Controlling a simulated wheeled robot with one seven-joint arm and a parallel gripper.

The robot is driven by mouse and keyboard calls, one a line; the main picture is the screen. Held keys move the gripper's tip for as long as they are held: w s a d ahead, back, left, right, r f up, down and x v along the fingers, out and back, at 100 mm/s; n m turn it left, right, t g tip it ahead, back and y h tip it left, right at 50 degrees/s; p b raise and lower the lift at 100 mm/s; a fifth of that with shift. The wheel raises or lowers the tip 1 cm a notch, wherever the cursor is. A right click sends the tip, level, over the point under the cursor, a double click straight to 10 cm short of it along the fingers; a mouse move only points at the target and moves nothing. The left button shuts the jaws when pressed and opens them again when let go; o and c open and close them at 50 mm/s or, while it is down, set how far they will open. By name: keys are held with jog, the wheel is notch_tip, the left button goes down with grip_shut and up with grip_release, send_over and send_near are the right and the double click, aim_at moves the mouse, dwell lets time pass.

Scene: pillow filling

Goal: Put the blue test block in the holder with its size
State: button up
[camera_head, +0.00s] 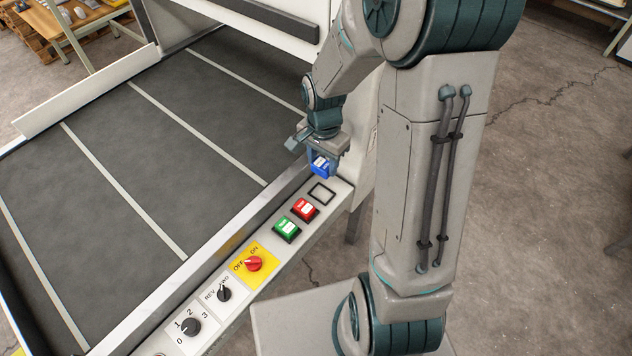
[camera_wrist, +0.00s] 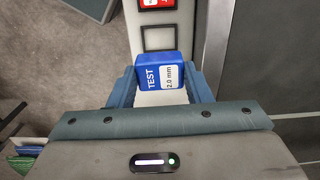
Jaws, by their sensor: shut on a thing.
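The blue test block (camera_head: 320,166) is in my gripper (camera_head: 321,160), just above the far end of the control panel strip. In the wrist view the blue block (camera_wrist: 161,77) reads "TEST" and "2.0 mm" and sits between both fingers. My gripper (camera_wrist: 160,84) is shut on it. An empty square black-framed holder (camera_head: 321,184) lies on the panel close by; in the wrist view the holder (camera_wrist: 158,49) is just beyond the block. Any size mark on it cannot be read. A red block (camera_head: 306,209) and a green block (camera_head: 286,229) sit in line with it.
The panel also carries a red OFF/ON knob (camera_head: 253,263) on yellow, a REV knob (camera_head: 224,293) and a numbered dial (camera_head: 190,326). A wide dark conveyor bed (camera_head: 140,140) lies to the left. A white machine housing (camera_head: 363,145) stands beside my gripper.

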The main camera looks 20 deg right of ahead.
aim_at(322, 194)
notch_tip(322, 194, down, 10)
jog(key=shift+s+r, duration=0.1)
dwell(0.4)
jog(key=shift+f+b, duration=0.25)
jog(key=shift+b, duration=0.2)
jog(key=o, duration=1)
jog(key=shift+r, duration=0.15)
